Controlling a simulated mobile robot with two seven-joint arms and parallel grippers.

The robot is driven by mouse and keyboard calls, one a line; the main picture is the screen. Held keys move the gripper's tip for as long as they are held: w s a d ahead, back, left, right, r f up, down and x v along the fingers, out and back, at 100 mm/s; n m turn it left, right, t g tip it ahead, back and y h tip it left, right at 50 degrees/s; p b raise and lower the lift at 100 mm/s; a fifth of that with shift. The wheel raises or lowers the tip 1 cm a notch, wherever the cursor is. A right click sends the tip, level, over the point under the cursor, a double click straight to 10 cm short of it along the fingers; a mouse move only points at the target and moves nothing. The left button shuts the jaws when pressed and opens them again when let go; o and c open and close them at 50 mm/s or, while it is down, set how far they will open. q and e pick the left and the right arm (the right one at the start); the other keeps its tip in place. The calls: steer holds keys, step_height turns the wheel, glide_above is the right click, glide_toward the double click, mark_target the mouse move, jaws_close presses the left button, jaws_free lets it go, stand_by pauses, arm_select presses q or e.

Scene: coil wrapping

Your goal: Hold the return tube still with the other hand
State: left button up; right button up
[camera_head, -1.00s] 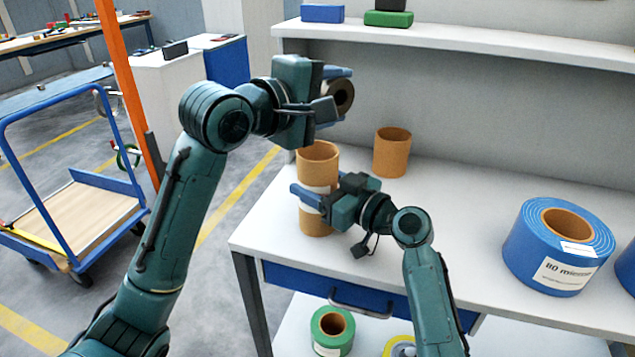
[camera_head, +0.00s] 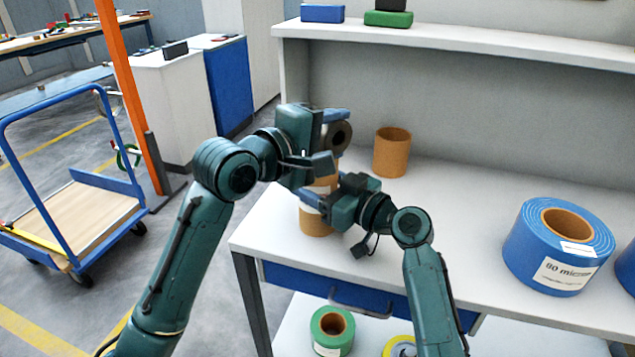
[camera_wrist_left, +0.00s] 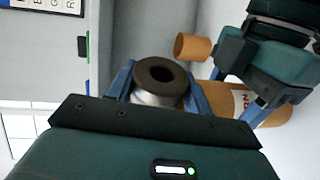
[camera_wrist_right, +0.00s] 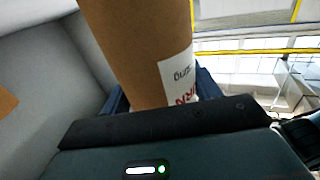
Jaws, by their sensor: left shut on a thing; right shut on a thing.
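The return tube (camera_head: 316,224) is a tall brown cardboard tube standing upright near the table's left end. Its white label, partly readable, shows in the right wrist view (camera_wrist_right: 178,78). My right gripper (camera_head: 313,196) is shut around the tube at mid-height. My left gripper (camera_head: 336,133) is shut on a small roll (camera_wrist_left: 158,88) with a dark ring-shaped end and a pale, shiny side. The roll is just above the tube's top in the head view, hiding its upper part. I cannot tell whether they touch.
A shorter cardboard tube (camera_head: 392,152) stands behind on the white table (camera_head: 440,235). A large blue roll (camera_head: 530,245) sits at the right. A green roll (camera_head: 325,343) is on the lower shelf. A shelf (camera_head: 430,38) runs above the back. The table middle is clear.

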arm_select(q)
steer(key=shift+f, duration=0.15)
steer(key=o, duration=1)
steer(key=shift+f, duration=0.1)
steer(key=shift+o, duration=0.9)
steer(key=shift+f, duration=0.25)
steer(key=r+v, duration=0.1)
steer(key=v, duration=1.1)
steer(key=shift+r, duration=0.15)
steer(key=shift+c, duration=0.6)
